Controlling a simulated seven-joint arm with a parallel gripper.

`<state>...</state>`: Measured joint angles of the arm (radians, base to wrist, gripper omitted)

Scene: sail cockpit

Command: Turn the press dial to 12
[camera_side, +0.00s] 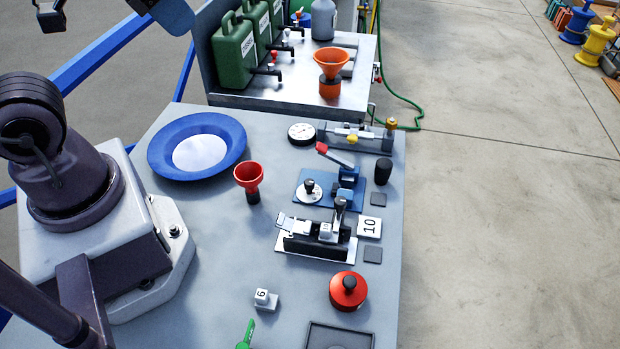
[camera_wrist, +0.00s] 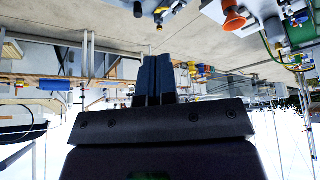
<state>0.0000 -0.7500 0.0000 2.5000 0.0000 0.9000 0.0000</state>
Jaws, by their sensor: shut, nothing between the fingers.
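The press (camera_side: 346,184) is a blue device with a red-tipped lever on a blue base plate, on the grey table in the side view. A white round dial (camera_side: 309,196) with a black knob sits on the left part of that plate. Its markings are too small to read, so I cannot tell its setting. My gripper (camera_wrist: 153,75) shows in the wrist view with its two dark fingers shut together and nothing between them. It is away from the dial and touches nothing I can see. The fingers cannot be made out in the side view.
A red funnel (camera_side: 248,177) and blue dish (camera_side: 234,133) are left. A round gauge (camera_side: 301,133) lies behind. A red knobbed pot (camera_side: 348,291) is nearer the camera.

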